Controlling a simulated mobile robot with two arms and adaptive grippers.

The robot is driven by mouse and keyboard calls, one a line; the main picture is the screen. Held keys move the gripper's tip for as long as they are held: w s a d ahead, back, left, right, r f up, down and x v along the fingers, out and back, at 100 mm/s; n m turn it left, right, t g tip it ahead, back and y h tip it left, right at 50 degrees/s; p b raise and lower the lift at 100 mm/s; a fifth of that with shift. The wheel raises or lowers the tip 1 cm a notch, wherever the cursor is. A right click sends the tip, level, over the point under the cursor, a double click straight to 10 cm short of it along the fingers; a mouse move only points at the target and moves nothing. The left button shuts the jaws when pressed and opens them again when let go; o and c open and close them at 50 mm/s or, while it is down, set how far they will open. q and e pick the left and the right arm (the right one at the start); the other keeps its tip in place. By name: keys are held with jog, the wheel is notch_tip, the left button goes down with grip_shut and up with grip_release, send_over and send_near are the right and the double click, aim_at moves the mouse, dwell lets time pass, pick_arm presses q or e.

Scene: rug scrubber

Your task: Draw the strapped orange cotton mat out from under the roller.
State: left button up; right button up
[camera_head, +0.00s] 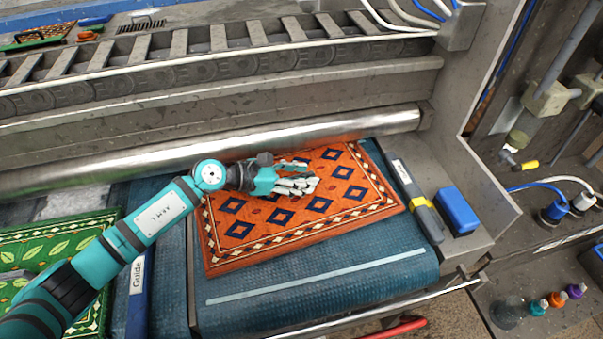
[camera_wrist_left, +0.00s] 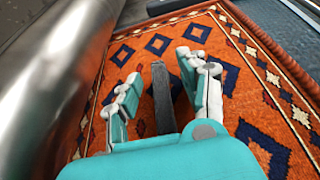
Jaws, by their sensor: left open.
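The orange mat (camera_head: 335,222) has blue diamonds and a patterned border. It lies flat on a blue belt (camera_head: 330,295), its far edge reaching the shiny metal roller (camera_head: 290,135). Whether it passes under the roller is hard to tell. My left gripper (camera_head: 308,176) is open over the mat's far half, close in front of the roller. In the left wrist view the open fingers (camera_wrist_left: 162,75) point along the mat (camera_wrist_left: 246,84), with the roller (camera_wrist_left: 55,75) at the left. A dark strip shows between the fingers; I cannot tell whether it is the strap. My right gripper is out of view.
A green leaf-patterned mat (camera_head: 90,234) lies at the left. A grey and yellow tool (camera_head: 417,198) and a blue block (camera_head: 457,209) rest on the right frame. Small bottles (camera_head: 556,299) stand at the lower right. The belt's near part is clear.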

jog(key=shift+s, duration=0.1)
pick_arm(q)
grip_shut()
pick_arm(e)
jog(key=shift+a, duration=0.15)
pick_arm(q)
jog(key=shift+s+f, duration=0.1)
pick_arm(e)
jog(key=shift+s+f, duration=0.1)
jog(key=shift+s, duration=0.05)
